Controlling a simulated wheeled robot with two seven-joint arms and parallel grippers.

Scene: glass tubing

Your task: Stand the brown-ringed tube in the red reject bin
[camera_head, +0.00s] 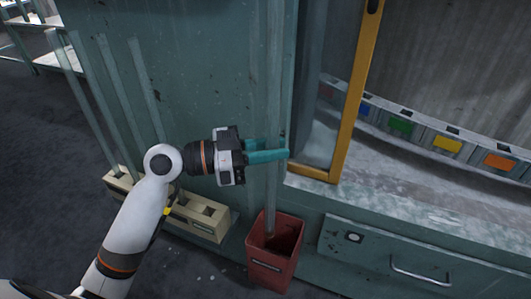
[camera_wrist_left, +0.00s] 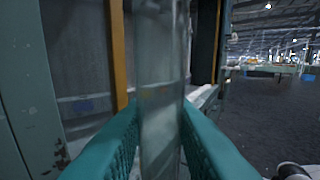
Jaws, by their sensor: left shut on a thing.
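My left gripper (camera_head: 283,155) has teal fingers shut on a clear glass tube (camera_head: 273,90), which stands about upright. In the left wrist view the tube (camera_wrist_left: 160,50) runs between the teal fingers (camera_wrist_left: 160,125), with a faint brownish band on it near the fingertips. The red bin (camera_head: 270,273) stands on the floor against the cabinet, below my left gripper. The tube's lower end reaches down to the bin's opening and seems to be inside it; whether it touches the bottom is hidden. My right gripper is not in view.
A beige rack (camera_head: 200,215) with square holes holds several tall glass tubes at the left, behind my left arm. A green cabinet (camera_head: 200,60) rises behind. A yellow-framed opening (camera_head: 355,95) and a drawer (camera_head: 385,260) lie to the right.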

